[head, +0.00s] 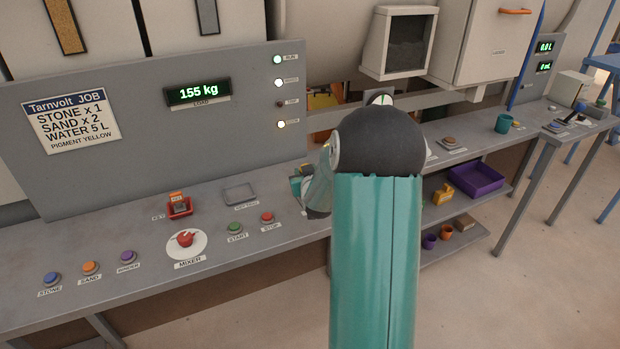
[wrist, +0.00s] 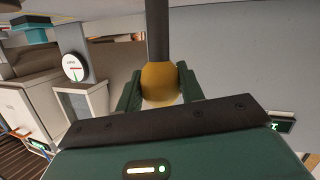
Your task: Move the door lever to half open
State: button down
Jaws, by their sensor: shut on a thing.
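The door lever's yellow ball knob (wrist: 159,84) shows in the middle of the wrist view, at the end of a dark rod (wrist: 157,30). My gripper (wrist: 160,80) has its two green fingers on either side of the knob and is shut on it. In the head view my own teal arm covers the lever. Only part of my wrist shows there, left of the arm above the grey console. The lever's base and how far it is turned cannot be seen.
The grey console (head: 130,276) carries several buttons, the red mixer knob (head: 185,238) and a red key holder (head: 179,208). The load display (head: 198,92) reads 155 kg. A chute box (head: 399,42) hangs behind. A purple tray (head: 476,181) lies on the right shelf.

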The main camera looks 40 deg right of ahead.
jog(key=shift+w, duration=0.3)
jog(key=shift+d, duration=0.1)
jog(key=c, duration=0.9)
grip_release()
jog(key=shift+s, duration=0.1)
jog(key=v, duration=1.3)
jog(key=shift+s+a+r, duration=0.1)
jog(key=shift+s+a, duration=0.15)
